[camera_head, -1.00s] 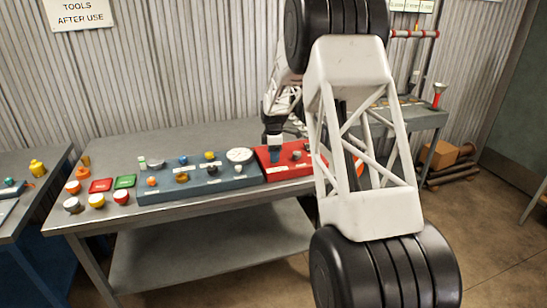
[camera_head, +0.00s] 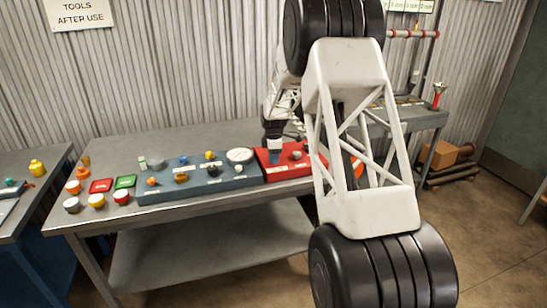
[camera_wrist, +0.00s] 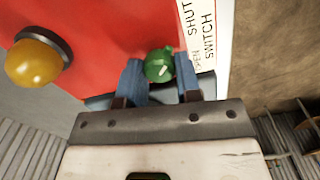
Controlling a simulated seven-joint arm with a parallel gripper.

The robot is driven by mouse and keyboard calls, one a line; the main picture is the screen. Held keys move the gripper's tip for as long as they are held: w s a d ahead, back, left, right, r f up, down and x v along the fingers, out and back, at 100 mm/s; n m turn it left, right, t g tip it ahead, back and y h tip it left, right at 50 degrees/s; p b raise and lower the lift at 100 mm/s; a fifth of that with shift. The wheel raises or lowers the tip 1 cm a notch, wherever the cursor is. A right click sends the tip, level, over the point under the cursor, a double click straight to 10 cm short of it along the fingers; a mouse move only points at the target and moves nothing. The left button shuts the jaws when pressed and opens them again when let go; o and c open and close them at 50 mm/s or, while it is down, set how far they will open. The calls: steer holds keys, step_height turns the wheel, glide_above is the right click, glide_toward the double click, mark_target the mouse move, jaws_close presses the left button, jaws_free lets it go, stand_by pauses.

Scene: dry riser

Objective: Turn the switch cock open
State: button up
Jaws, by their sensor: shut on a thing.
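The switch cock is a round green knob (camera_wrist: 159,65) with a short white mark, on a red panel (camera_wrist: 110,25). Beside it is a white label (camera_wrist: 203,40) reading SWITCH, SHUT and OPEN. My gripper (camera_wrist: 160,78) is shut on the knob, with one blue finger on each side of it. In the head view, my gripper (camera_head: 274,155) is down at the left part of the red panel (camera_head: 298,170); the knob cannot be made out there.
An amber knob (camera_wrist: 37,62) stands on the same red panel. A blue-grey panel (camera_head: 200,184) with several knobs and a white gauge (camera_head: 240,156) adjoins it on the left. Several coloured buttons lie farther left on the grey bench (camera_head: 75,222). A corrugated wall (camera_head: 180,70) stands behind.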

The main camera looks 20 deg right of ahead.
steer(key=shift+m, duration=0.4)
steer(key=m, duration=1.2)
steer(key=shift+w+d+m, duration=0.1)
steer(key=shift+m, duration=0.2)
steer(key=m, duration=0.4)
steer(key=shift+m, duration=0.3)
steer(key=o, duration=0.9)
steer(key=shift+r, duration=0.1)
